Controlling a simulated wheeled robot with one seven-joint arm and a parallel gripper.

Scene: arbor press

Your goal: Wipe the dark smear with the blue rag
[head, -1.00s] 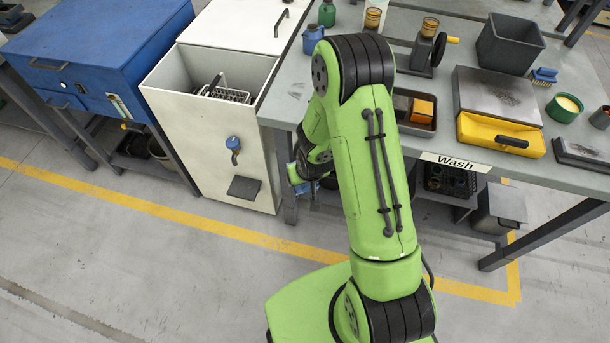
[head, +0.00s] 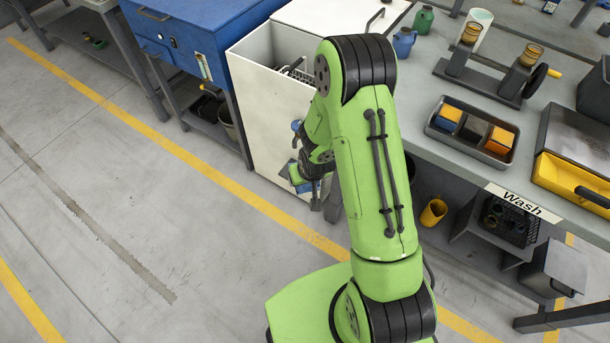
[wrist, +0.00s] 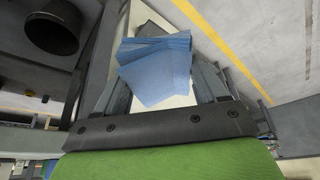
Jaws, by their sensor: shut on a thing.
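The blue rag (wrist: 158,75) is folded between the two fingers of my gripper (wrist: 163,88) in the wrist view. My gripper is shut on it, and the rag sticks out past the fingertips. In the head view a small blue part of the rag (head: 297,174) shows low beside the white cabinet, below the tabletop, with my gripper (head: 314,192) partly hidden by my arm. I cannot make out the dark smear on the table now; my arm covers the left part of the tabletop.
The grey Wash table (head: 435,150) stands to the right, with a tray of coloured blocks (head: 440,133) and a yellow tray (head: 560,178). The white cabinet (head: 255,110) and blue cabinet (head: 200,45) stand behind. The floor at left is clear.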

